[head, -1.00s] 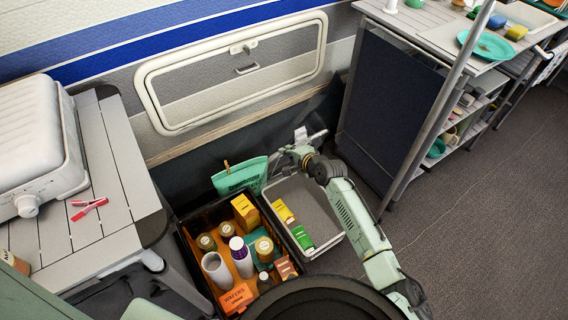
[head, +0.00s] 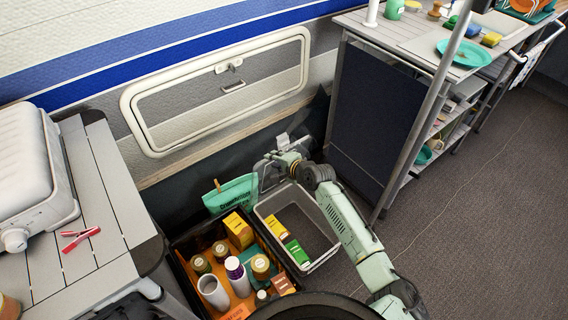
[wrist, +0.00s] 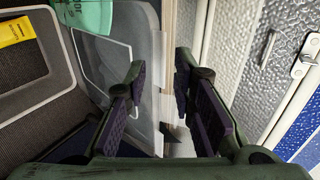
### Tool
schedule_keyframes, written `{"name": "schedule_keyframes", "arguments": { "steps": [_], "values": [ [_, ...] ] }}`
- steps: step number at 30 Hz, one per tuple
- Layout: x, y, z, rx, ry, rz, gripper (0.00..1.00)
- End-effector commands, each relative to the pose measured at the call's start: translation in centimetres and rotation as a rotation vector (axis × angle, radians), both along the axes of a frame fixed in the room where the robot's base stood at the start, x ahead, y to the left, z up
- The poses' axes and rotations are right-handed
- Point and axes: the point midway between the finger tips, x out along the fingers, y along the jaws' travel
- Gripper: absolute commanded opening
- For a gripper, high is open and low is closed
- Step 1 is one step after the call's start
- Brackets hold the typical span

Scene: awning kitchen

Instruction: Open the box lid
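The grey box (head: 318,263) stands on the floor with its top uncovered, and yellow and green packets (head: 297,252) lie inside. Its translucent lid (head: 268,174) stands raised at the box's back edge, near the wall. In the wrist view the lid (wrist: 112,62) is a clear panel beside the box's pale rim (wrist: 45,95). My gripper (head: 280,158) is at the raised lid, partly hidden by my arm in the head view. In the wrist view my gripper (wrist: 161,72) has its fingers apart, with the lid's edge behind the gap. I cannot tell whether they touch it.
A dark crate (head: 185,272) of bottles and cartons stands left of the box. A teal bag (head: 230,194) is behind it. A shelf unit (head: 375,125) stands to the right, with a pole (head: 437,95) before it. Open floor (head: 460,230) lies at right.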

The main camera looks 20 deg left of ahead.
Motion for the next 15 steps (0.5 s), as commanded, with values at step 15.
{"name": "schedule_keyframes", "arguments": {
  "steps": [15],
  "values": [
    [-4.6,-6.6,4.8,0.002,-0.002,-0.004,0.23]
  ]
}}
